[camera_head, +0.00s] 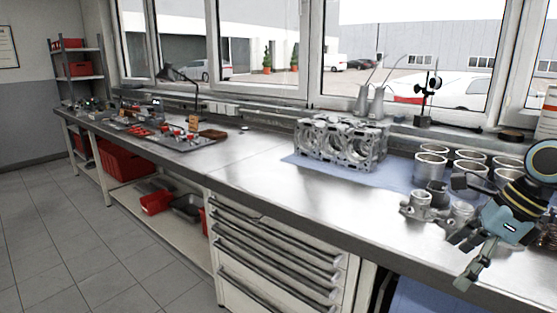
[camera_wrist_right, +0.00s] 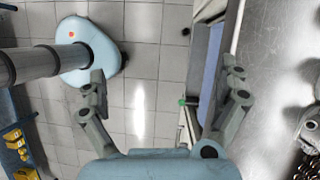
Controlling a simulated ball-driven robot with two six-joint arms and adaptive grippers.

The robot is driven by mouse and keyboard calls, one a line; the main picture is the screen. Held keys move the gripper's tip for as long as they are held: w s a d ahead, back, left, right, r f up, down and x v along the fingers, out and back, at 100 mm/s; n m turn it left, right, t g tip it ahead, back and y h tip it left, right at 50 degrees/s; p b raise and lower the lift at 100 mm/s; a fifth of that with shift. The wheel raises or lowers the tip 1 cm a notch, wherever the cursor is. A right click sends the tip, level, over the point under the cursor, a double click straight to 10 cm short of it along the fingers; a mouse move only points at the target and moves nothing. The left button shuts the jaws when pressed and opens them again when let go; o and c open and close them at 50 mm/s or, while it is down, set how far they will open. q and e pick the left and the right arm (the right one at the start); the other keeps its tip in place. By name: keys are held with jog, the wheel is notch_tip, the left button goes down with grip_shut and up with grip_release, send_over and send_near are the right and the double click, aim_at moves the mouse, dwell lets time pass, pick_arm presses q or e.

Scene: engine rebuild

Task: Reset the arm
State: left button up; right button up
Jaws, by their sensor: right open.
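My right gripper (camera_head: 461,262) is at the right of the head view, in front of the bench's front edge. It is empty, with its two fingers spread apart. In the right wrist view the open fingers (camera_wrist_right: 164,75) have floor tiles and the bench edge beyond them, and nothing between them is held. My left arm and gripper are not in view.
The metal workbench (camera_head: 262,172) carries an engine block (camera_head: 340,142) on a blue mat. Several metal cylinders (camera_head: 430,166) and a grey metal part (camera_head: 417,205) lie close to my right arm. Drawers (camera_head: 270,262) are below. The tiled floor (camera_head: 120,240) at left is clear.

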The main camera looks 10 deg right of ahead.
jog(key=s+a+f+n+g+b, duration=0.1)
jog(key=s+f+b, duration=0.35)
jog(key=f, duration=0.85)
jog(key=s+a+f+n+g+h+b, duration=0.1)
jog(key=s+a+f, duration=0.1)
jog(key=s+f, duration=0.8)
jog(key=s+a+f+b, duration=0.1)
jog(key=s+f+b, duration=0.2)
jog(key=f, duration=1.3)
jog(key=s+a+f+n+h+b, duration=0.1)
jog(key=s+a+f+n, duration=0.2)
jog(key=s+f+n, duration=0.6)
jog(key=s+a+f+n+h+b, duration=0.2)
jog(key=s+a+f+n, duration=0.2)
jog(key=s+f+n, duration=0.5)
jog(key=s+n, duration=0.4)
jog(key=n, duration=0.3)
jog(key=shift+s+a+f, duration=0.15)
jog(key=shift+s+f, duration=0.1)
jog(key=shift+s, duration=0.05)
